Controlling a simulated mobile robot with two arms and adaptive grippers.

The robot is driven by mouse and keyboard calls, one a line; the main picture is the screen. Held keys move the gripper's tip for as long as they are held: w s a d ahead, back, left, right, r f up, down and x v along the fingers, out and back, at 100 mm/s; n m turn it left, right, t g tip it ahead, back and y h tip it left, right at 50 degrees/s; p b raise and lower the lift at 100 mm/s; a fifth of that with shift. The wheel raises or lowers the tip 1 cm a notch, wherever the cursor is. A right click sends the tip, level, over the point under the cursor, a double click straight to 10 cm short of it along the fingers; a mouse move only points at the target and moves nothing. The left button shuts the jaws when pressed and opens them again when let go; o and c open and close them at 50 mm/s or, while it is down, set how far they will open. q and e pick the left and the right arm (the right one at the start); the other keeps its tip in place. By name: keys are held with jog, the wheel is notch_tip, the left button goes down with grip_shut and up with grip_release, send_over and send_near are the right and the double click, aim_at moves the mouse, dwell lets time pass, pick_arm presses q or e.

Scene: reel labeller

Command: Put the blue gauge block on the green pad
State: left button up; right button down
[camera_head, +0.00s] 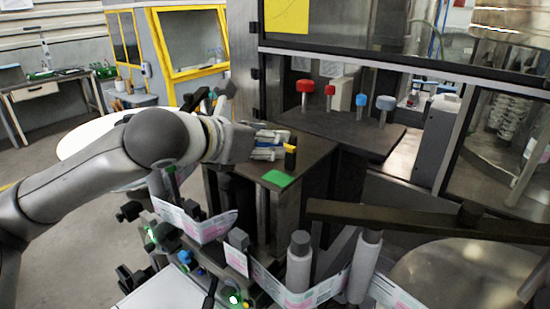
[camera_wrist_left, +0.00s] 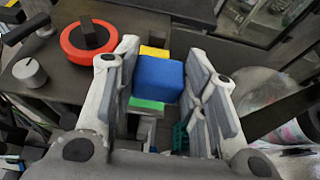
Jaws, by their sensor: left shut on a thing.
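The blue gauge block (camera_wrist_left: 157,80) sits between the fingers of my left gripper (camera_wrist_left: 163,85) in the left wrist view, and the gripper is shut on it. In the head view my left gripper (camera_head: 268,147) is over the dark machine top, just behind and left of the green pad (camera_head: 278,178). There the fingers largely hide the block. The green pad is a flat square at the corner of the machine top, with nothing seen on it. Part of the pad (camera_wrist_left: 147,104) shows below the block in the wrist view. My right gripper is not in view.
A yellow and black piece (camera_head: 290,150) stands close to the right of my left gripper. A label strip (camera_head: 195,225) and rollers (camera_head: 299,262) are in front and below.

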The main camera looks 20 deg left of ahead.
pick_arm(q)
jog(key=w+f, duration=0.3)
jog(key=shift+d+f+p, duration=0.3)
jog(key=shift+d+p, duration=0.05)
jog(key=f, duration=0.1)
jog(key=f+p, duration=0.1)
jog(key=shift+w+f, duration=0.3)
jog(key=shift+f, duration=0.1)
jog(key=shift+f+p, duration=0.3)
jog(key=shift+f, duration=0.25)
jog(key=shift+f, duration=0.1)
jog(key=o, duration=1.1)
